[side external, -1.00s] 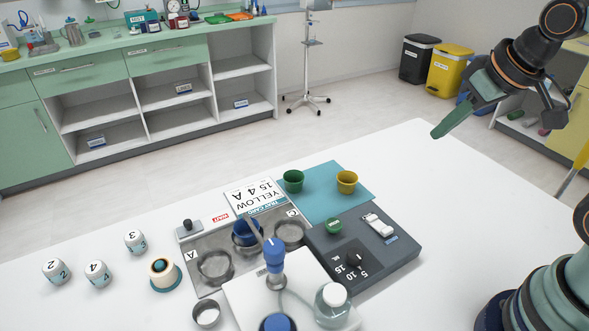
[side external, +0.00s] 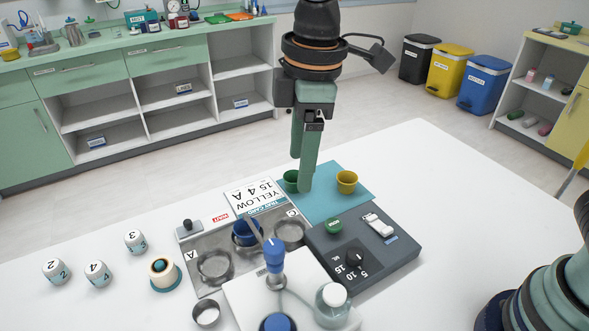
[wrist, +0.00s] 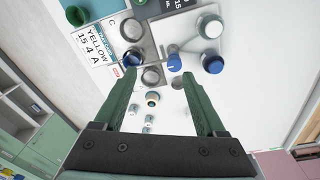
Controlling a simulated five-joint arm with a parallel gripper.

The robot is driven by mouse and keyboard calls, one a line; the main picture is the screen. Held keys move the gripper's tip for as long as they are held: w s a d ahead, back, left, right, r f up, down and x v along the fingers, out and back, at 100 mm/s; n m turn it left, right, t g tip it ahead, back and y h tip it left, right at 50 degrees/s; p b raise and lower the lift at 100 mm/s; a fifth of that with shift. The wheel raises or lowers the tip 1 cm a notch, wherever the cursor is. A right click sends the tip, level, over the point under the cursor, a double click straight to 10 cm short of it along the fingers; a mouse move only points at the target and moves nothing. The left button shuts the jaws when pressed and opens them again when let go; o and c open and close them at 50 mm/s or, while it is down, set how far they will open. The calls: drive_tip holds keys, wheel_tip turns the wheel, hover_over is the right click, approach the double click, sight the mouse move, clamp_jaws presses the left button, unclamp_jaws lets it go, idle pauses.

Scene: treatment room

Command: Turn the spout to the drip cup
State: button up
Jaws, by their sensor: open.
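The spout (side external: 257,229) is a thin grey arm running from under a blue knob (side external: 274,250) on a white base plate (side external: 240,291). It points toward the back left, over the blue cup (side external: 244,236) in the middle well of the metal tray. A small bare metal cup (side external: 206,314), which looks like the drip cup, stands at the tray's front left, beside the base plate. My gripper (side external: 301,176) is open and empty, pointing down above the table behind the tray. In the wrist view the blue knob (wrist: 174,63) shows beyond the fingers.
A clear bottle (side external: 333,308) and blue cap (side external: 277,323) stand near the knob. A grey dial box (side external: 400,259) lies right. Green (side external: 290,180) and yellow (side external: 347,179) cups stand on a teal mat.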

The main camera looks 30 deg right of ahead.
sight(275, 247)
drive_tip(key=s+a+f+n, duration=0.1)
drive_tip(key=a+f+n, duration=0.15)
drive_tip(key=a, duration=0.25)
drive_tip(key=shift+g, duration=0.3)
wheel_tip(275, 247, down, 11)
drive_tip(key=shift+a+f, duration=0.1)
drive_tip(key=shift+f, duration=0.05)
clamp_jaws()
drive_tip(key=shift+s, duration=0.1)
idle(1.1)
